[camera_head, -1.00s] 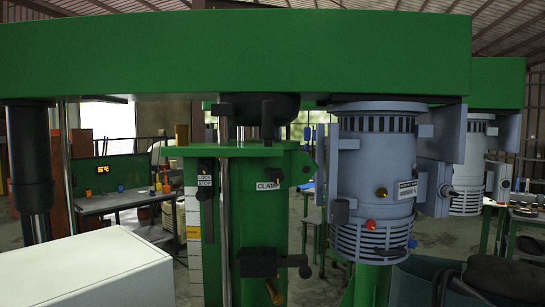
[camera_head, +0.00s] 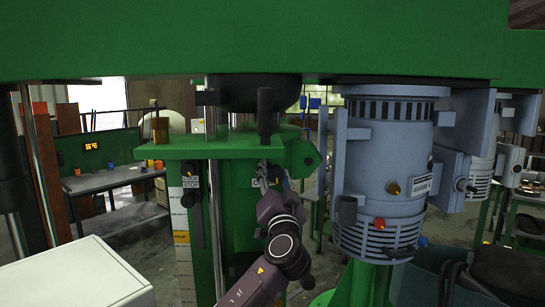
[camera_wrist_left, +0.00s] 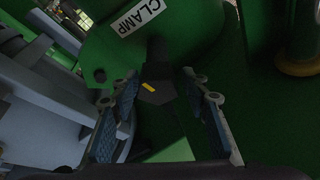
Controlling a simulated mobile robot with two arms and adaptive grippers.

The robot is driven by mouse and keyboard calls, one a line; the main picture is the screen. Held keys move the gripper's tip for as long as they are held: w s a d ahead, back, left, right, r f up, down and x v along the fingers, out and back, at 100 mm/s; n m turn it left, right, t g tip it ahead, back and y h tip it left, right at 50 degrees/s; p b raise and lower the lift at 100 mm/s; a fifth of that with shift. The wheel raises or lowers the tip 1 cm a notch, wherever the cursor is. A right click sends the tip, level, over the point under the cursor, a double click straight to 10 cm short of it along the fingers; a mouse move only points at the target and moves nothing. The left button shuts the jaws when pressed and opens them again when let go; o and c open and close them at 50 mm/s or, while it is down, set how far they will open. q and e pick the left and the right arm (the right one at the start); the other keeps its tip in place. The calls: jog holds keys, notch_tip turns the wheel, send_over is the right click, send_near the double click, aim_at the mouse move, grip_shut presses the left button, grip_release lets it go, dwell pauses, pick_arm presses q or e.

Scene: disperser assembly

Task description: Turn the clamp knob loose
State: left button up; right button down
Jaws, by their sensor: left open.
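The clamp knob (camera_wrist_left: 157,88) is black with a small yellow mark. In the left wrist view it stands out from the green column, beside a white CLAMP label (camera_wrist_left: 137,16). My left gripper (camera_wrist_left: 160,76) is open, with one finger on each side of the knob. A gap shows between the knob and each finger. In the head view my left gripper (camera_head: 270,170) is at the column (camera_head: 235,225), in front of the CLAMP label, and mostly hides the knob. My right gripper is not in view.
The grey motor housing (camera_head: 385,180) stands close to the right of my left gripper. A black vertical handle (camera_head: 265,112) is just above it. The LOCK STOP lever (camera_head: 191,198) is to the left. A white box (camera_head: 75,278) fills the lower left.

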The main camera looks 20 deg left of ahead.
aim_at(273, 167)
pick_arm(q)
jog(key=x, duration=0.2)
jog(key=p+x, duration=0.1)
jog(key=shift+w+a+f, duration=0.15)
jog(key=shift+w+a, duration=0.05)
jog(key=shift+w, duration=0.2)
jog(key=shift+w+a+r, duration=0.2)
jog(key=shift+w+r, duration=0.1)
jog(key=shift+w, duration=0.3)
jog(key=shift+w+a, duration=0.1)
jog(key=shift+c, duration=1.5)
jog(key=c, duration=0.5)
jog(key=shift+c, duration=1.2)
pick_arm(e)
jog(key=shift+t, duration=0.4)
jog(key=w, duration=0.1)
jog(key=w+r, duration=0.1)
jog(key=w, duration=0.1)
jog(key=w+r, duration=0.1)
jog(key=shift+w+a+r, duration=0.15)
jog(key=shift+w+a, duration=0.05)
